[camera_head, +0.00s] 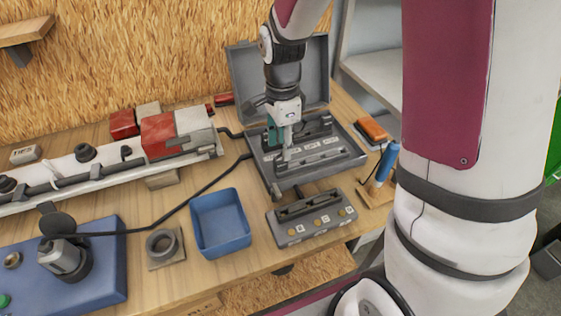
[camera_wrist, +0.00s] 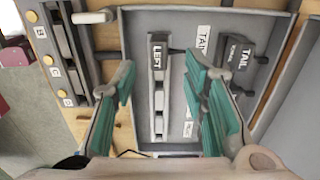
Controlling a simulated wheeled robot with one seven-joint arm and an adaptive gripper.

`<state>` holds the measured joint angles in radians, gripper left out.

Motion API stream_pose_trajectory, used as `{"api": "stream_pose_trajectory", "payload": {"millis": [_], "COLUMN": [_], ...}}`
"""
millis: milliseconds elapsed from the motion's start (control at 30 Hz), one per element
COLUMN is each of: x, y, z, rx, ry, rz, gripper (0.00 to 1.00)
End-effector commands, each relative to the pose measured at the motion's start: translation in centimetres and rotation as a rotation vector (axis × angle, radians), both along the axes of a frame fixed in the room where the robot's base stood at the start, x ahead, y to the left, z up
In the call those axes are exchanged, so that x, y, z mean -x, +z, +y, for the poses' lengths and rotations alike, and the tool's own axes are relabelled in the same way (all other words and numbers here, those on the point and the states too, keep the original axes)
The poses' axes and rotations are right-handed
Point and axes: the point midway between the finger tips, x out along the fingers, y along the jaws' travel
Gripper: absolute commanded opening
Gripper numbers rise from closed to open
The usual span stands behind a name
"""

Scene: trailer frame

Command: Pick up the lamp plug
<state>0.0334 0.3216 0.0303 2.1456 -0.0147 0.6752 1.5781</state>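An open grey case (camera_head: 330,172) stands on the bench; its floor (camera_wrist: 180,30) fills the middle of the wrist view. In it lie a long grey bar-shaped part labelled LEFT (camera_wrist: 158,95) and a dark grey block labelled TAIL (camera_wrist: 238,58), each with a short dark stub. No part reads as a lamp plug, so I cannot tell which one it is. My gripper (camera_head: 284,150) points down over the case. In the wrist view its teal fingers (camera_wrist: 160,70) are apart, one on each side of the LEFT part, with nothing seen gripped.
A dark socket block (camera_head: 312,218) with brass buttons sits in front of the case. A blue bin (camera_head: 221,222) is to its left. A black cable (camera_head: 190,203) crosses the bench. An orange box (camera_head: 371,130) and a blue-handled tool (camera_head: 386,164) are on the right.

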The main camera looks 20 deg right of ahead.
Motion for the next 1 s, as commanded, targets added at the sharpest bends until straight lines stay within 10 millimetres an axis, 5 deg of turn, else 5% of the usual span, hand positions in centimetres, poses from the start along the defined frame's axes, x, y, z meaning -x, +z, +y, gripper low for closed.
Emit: {"api": "stream_pose_trajectory", "payload": {"millis": [500, 800, 967, 1000], "x": [0.1, 0.0, 0.0, 0.0], "y": [-5.3, -5.7, -5.7, -5.7], "z": [0.2, 0.3, 0.3, 0.3], "rx": [0.001, 0.0, 0.0, 0.0], "ry": [0.002, 0.001, 0.001, 0.002], "rz": [0.001, -0.001, -0.001, -0.001], "gripper": [0.4, 0.4, 0.05, 0.05]}}
